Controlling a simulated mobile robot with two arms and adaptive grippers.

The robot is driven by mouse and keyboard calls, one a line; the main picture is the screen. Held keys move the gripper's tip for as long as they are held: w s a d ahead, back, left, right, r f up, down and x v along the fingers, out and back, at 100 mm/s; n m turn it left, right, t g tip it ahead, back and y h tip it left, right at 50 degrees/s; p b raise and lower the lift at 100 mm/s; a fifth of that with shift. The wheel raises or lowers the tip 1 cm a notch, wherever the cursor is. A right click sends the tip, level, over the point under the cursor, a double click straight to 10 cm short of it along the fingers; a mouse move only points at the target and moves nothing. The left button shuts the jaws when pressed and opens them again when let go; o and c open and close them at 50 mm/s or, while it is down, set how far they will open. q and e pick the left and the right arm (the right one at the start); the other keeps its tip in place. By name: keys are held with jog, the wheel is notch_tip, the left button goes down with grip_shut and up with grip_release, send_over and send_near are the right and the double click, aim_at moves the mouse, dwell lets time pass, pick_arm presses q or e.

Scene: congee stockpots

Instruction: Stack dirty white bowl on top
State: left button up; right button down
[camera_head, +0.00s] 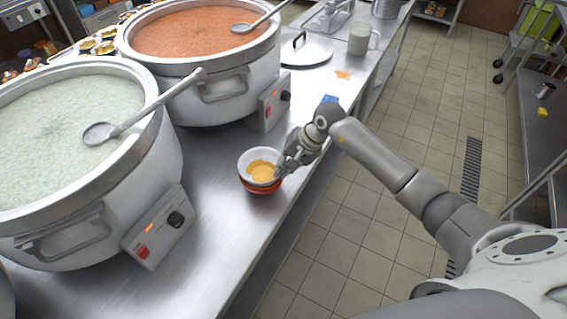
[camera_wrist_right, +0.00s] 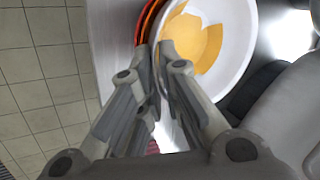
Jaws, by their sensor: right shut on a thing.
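The dirty white bowl (camera_head: 245,158), with yellow-orange residue inside, is near the right edge of the steel counter. It sits directly over a stack of orange-red bowls (camera_head: 262,190), nearly level. I cannot tell whether it rests fully in them. My right gripper (camera_head: 281,172) is shut on the white bowl's right rim. In the right wrist view the fingers (camera_wrist_right: 160,55) pinch the rim of the white bowl (camera_wrist_right: 238,65), and the orange-red bowl rims (camera_wrist_right: 147,24) show just beside and below it. My left gripper is not in view.
Two big congee stockpots, one pale green (camera_head: 130,170) and one orange-red (camera_head: 215,85), stand left of and behind the bowls, each with a ladle. A control box (camera_head: 160,228) juts out nearby. A lid (camera_head: 305,52) and mug (camera_head: 359,40) are farther back. Counter in front is clear.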

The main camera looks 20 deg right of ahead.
jog(key=shift+f, duration=0.2)
jog(key=c, duration=1.6)
grip_release()
jog(key=shift+s, duration=0.1)
jog(key=b+v, duration=0.3)
jog(key=v, duration=0.9)
